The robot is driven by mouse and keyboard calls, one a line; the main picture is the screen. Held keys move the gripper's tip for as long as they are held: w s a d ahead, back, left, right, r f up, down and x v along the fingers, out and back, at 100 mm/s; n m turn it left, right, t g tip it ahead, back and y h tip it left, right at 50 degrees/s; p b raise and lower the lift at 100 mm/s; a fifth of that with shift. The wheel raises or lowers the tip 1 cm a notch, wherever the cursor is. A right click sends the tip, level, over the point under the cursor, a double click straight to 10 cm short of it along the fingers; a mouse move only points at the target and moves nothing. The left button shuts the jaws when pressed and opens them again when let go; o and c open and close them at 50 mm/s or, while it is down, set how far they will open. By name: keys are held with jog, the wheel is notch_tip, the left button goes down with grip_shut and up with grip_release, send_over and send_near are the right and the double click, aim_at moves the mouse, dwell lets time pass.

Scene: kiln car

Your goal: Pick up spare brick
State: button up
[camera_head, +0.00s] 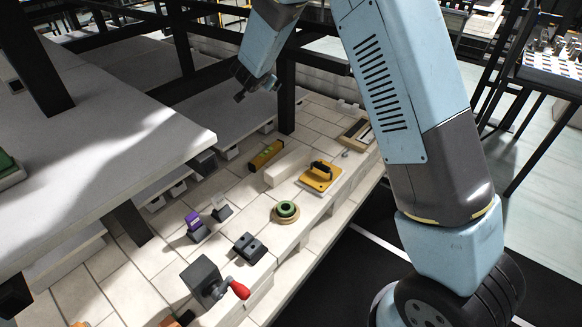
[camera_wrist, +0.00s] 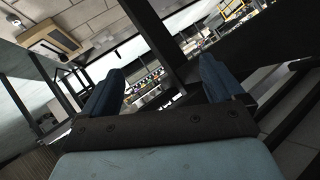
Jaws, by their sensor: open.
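A long pale cream block, which looks like the spare brick (camera_head: 288,167), lies on the pale tiled deck (camera_head: 127,289) in the head view. It sits between a yellow level and a yellow float. My gripper (camera_head: 256,92) is up and behind it to the left, near a dark post, well apart from the brick. In the wrist view my gripper's two dark blue fingers (camera_wrist: 163,84) are spread with nothing between them. I cannot make out the brick in the wrist view.
A grey block with a red handle (camera_head: 207,281) stands in front. Dark posts (camera_head: 286,95) and a grey shelf slab (camera_head: 150,128) crowd the left.

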notch_tip(320, 180, down, 11)
jog(key=a+m+h, duration=0.2)
jog(key=a+h, duration=0.1)
jog(key=m+g+h, duration=0.1)
jog(key=g+h, duration=0.2)
jog(key=h, duration=0.4)
send_near(286, 162)
jog(key=x, duration=0.3)
jog(key=shift+w+d+f, duration=0.15)
jog(key=shift+w+d, duration=0.05)
jog(key=shift+w, duration=0.2)
jog(key=shift+x, duration=2.6)
jog(key=shift+d, duration=0.1)
jog(key=c, duration=1.7)
